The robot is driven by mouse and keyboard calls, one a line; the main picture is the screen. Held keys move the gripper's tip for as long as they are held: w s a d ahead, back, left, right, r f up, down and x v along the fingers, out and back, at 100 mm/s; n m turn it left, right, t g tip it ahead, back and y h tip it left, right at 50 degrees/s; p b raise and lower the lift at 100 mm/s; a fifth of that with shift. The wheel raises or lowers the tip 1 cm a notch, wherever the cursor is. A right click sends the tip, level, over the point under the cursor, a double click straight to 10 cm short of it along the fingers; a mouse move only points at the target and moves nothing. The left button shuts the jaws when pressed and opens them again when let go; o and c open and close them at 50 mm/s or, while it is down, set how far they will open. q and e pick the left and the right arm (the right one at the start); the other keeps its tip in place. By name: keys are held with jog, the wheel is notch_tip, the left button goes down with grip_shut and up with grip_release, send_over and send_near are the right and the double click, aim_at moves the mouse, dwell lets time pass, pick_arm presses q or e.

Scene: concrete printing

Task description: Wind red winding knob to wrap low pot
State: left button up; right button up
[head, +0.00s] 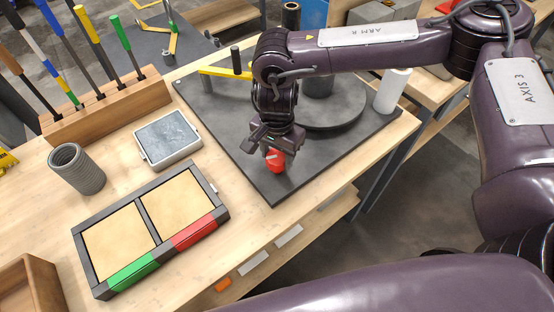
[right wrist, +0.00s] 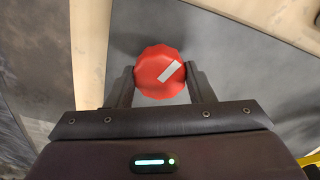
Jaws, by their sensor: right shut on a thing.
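The red winding knob (head: 275,161) stands at the front corner of a dark grey board (head: 240,135). My right gripper (head: 271,148) reaches down over it from above. In the right wrist view the knob (right wrist: 152,72), with a pale strip on its top, sits between the two fingers, which are shut on it. A grey round turntable (head: 345,115) lies on the board behind my right arm. A short dark grey cylinder (head: 318,86) stands on it, perhaps the low pot, partly hidden by the arm. My left gripper is not in view.
A two-part tray (head: 142,205) with green and red front strips lies left of the board. A ribbed grey cylinder (head: 77,170), a grey-topped box (head: 167,138) and a tool rack (head: 107,108) stand farther left. A white bottle (head: 391,91) stands at the board's right.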

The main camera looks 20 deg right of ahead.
aim_at(277, 156)
jog(key=n+b, duration=0.2)
jog(key=n, duration=0.1)
jog(key=shift+f, duration=0.15)
jog(key=shift+n+b, duration=0.6)
jog(key=shift+b, duration=1.4)
jog(key=o, duration=1.6)
jog(key=shift+o, duration=0.2)
jog(key=shift+r, duration=0.2)
notch_tip(277, 156, up, 6)
jog(key=p, duration=0.5)
